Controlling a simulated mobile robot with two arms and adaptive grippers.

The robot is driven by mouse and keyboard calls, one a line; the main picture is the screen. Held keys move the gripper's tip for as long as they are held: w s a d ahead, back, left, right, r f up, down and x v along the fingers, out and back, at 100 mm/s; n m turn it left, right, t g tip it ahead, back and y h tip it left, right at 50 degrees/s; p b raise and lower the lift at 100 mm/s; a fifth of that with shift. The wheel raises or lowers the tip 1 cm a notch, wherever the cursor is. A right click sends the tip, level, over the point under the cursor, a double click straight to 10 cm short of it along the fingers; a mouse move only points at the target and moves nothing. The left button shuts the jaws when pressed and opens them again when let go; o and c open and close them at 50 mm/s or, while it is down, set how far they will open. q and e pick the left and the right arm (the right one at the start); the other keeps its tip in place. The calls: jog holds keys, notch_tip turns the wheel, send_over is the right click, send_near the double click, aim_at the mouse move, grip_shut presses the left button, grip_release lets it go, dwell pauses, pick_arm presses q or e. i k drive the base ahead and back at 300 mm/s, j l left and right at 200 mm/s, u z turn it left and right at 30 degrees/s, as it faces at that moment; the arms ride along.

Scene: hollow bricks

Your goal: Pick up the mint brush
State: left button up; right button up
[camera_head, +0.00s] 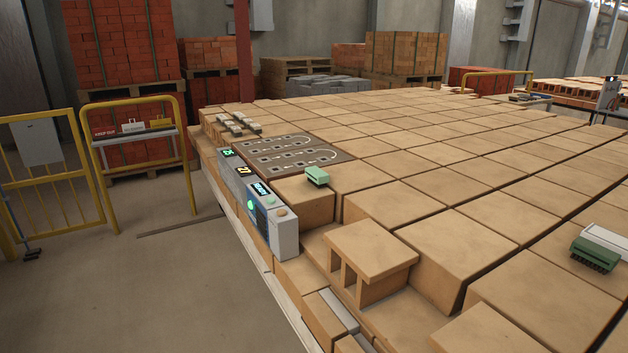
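Two green items lie on the layer of tan bricks, and I cannot tell for sure which is the mint brush. One is a small light green block-like item (317,176) on a brick just behind the grey-white control box. The other is a larger green brush (594,254) with dark bristles along its lower side, on the bricks near the right edge of the view. A white piece lies against its back.
A grey-white box with lit displays (272,218) stands at the stack's left edge. A raised hollow brick (372,250) sits at the front, beside lower steps. A dark board with looped grooves (291,152) lies farther back.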

aim_at(317, 177)
jog(key=i+j+z, duration=0.15)
jog(key=z, duration=0.25)
jog(key=i+j+z, duration=0.15)
jog(key=z, duration=0.3)
jog(key=i+j+z, duration=0.15)
jog(key=j+z, duration=0.25)
jog(key=l, duration=0.15)
